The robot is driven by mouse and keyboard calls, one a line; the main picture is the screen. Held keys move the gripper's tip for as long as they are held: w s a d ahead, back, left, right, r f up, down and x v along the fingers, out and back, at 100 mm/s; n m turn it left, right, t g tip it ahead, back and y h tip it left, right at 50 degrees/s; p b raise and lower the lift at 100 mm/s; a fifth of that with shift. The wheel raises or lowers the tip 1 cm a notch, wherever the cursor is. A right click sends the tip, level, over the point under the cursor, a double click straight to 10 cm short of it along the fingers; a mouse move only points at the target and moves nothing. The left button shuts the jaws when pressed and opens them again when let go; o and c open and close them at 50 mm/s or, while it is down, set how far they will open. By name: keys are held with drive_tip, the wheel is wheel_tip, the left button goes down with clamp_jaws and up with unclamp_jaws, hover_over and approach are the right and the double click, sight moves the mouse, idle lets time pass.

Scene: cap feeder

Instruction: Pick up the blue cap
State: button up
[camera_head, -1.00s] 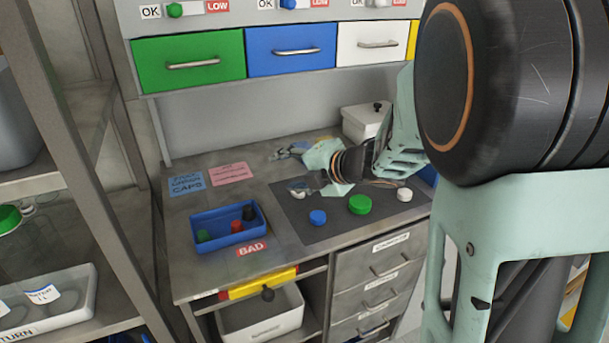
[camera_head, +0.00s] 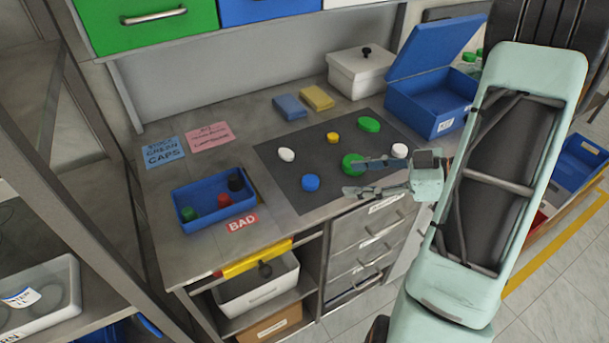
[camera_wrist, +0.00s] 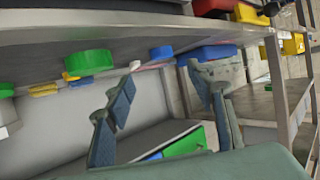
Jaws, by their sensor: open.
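The blue cap (camera_head: 310,182) lies on the dark mat (camera_head: 290,199), near the mat's front edge. My gripper (camera_head: 357,178) is open and empty, reaching in from the right, with its fingertips to the right of the blue cap and apart from it. One finger overlaps a green cap (camera_head: 352,162) in the head view; whether they touch I cannot tell. In the wrist view, where the table is at the top, the blue cap (camera_wrist: 161,53) shows beyond and between the spread fingertips of my gripper (camera_wrist: 163,69).
Other caps on the mat are white (camera_head: 286,155), yellow (camera_head: 333,138), green (camera_head: 369,124) and a second white (camera_head: 399,150) beside my gripper. A blue tray (camera_head: 187,220) with several caps stands left, and an open blue box (camera_head: 412,119) at back right. The mat left of the blue cap is clear.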

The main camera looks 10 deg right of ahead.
approach(310, 180)
drive_tip(key=x, duration=0.3)
drive_tip(key=shift+d+f+b, duration=0.15)
drive_tip(key=shift+f+b, duration=0.15)
drive_tip(key=shift+r+b+x, duration=0.15)
drive_tip(key=shift+b+x, duration=0.05)
drive_tip(key=shift+x, duration=1.15)
drive_tip(key=shift+r+b+x, duration=0.1)
drive_tip(key=shift+b+x, duration=0.05)
drive_tip(key=shift+x, duration=1.25)
drive_tip(key=shift+c, duration=0.4)
drive_tip(key=c, duration=0.7)
